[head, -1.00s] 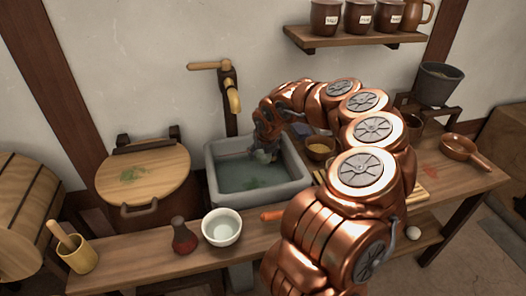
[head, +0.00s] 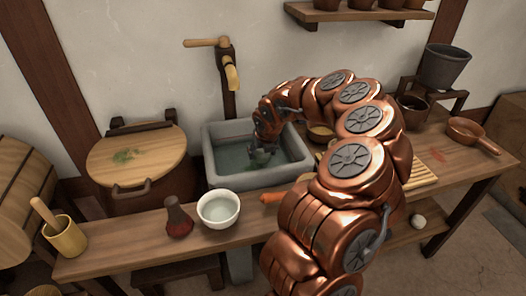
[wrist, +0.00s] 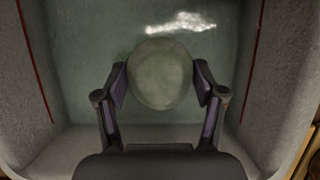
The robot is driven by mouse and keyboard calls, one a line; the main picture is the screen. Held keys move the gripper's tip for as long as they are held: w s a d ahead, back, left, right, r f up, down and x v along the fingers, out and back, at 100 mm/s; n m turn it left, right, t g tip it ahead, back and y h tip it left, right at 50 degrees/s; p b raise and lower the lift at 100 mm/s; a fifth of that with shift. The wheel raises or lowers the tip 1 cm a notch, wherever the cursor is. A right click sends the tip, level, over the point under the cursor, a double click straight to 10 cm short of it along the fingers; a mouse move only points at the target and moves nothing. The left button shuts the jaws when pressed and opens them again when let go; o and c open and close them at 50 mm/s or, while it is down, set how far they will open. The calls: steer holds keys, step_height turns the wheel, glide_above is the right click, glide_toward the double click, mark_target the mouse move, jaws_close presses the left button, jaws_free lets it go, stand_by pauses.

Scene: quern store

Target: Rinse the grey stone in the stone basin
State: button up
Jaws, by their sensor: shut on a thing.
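The grey stone (wrist: 158,76) is round and pale grey-green in the wrist view, held between the two fingers of my gripper (wrist: 160,86). The stone basin (head: 213,165) is a grey rectangular trough set into the bench, with greenish water in it. In the head view my gripper (head: 262,153) reaches down inside the basin, over the middle of the water. The stone looks dulled, as if at or under the water surface; its exact depth cannot be told. In the head view the gripper hides the stone.
A wooden-handled tap (head: 229,70) stands behind the basin. A white bowl (head: 219,208) and a dark red bottle (head: 178,221) stand in front at left. A lidded tub (head: 137,160) is left of the basin. An orange carrot-like thing (head: 271,196) lies near my arm.

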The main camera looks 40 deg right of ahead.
steer(key=shift+f+b, duration=2.25)
steer(key=shift+f, duration=0.7)
steer(key=shift+r, duration=0.1)
steer(key=shift+r+p, duration=6.95)
steer(key=shift+r, duration=0.95)
step_height(320, 180, up, 4)
steer(key=p, duration=0.3)
steer(key=shift+d, duration=0.1)
